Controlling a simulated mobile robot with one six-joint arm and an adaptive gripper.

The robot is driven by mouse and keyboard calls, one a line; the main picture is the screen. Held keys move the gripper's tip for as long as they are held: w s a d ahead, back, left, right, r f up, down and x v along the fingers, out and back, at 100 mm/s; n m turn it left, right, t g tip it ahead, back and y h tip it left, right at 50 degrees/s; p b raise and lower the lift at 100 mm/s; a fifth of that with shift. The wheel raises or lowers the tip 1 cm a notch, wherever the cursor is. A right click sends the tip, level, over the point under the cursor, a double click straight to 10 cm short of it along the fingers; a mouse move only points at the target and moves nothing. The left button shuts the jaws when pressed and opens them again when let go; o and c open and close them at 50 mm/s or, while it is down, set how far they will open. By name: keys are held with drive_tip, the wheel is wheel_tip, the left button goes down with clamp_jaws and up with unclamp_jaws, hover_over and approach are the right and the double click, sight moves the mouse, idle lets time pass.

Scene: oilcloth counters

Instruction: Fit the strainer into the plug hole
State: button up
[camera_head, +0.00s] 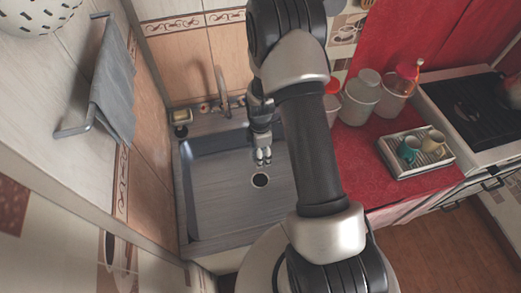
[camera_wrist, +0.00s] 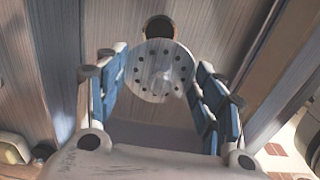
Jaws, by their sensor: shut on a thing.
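The strainer (camera_wrist: 158,72) is a pale round disc with small dark holes, seen in the wrist view between my fingers. My gripper (camera_head: 264,160) is shut on it and holds it over the sink, a little behind the plug hole in the head view. The plug hole (camera_head: 260,180) is a dark round opening in the sink floor. It also shows in the wrist view (camera_wrist: 159,28), just beyond the strainer's far edge. The strainer is apart from the hole, and its own shape is too small to make out in the head view.
The grey sink (camera_head: 215,215) has raised walls around my gripper. A tap (camera_head: 221,90) stands at its back edge. Several jars (camera_head: 360,97) and a tray (camera_head: 432,165) with cups stand on the red counter to the right. A towel (camera_head: 113,80) hangs at left.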

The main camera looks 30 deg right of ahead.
drive_tip(key=b, duration=0.8)
approach(260, 181)
drive_tip(key=shift+s, duration=0.1)
drive_tip(key=shift+f+b, duration=2)
drive_tip(key=shift+f, duration=0.3)
drive_tip(key=shift+f+b, duration=0.85)
drive_tip(key=shift+b, duration=0.1)
idle(0.7)
drive_tip(key=o, duration=1)
wheel_tip(260, 181, up, 8)
drive_tip(key=p, duration=0.5)
idle(0.4)
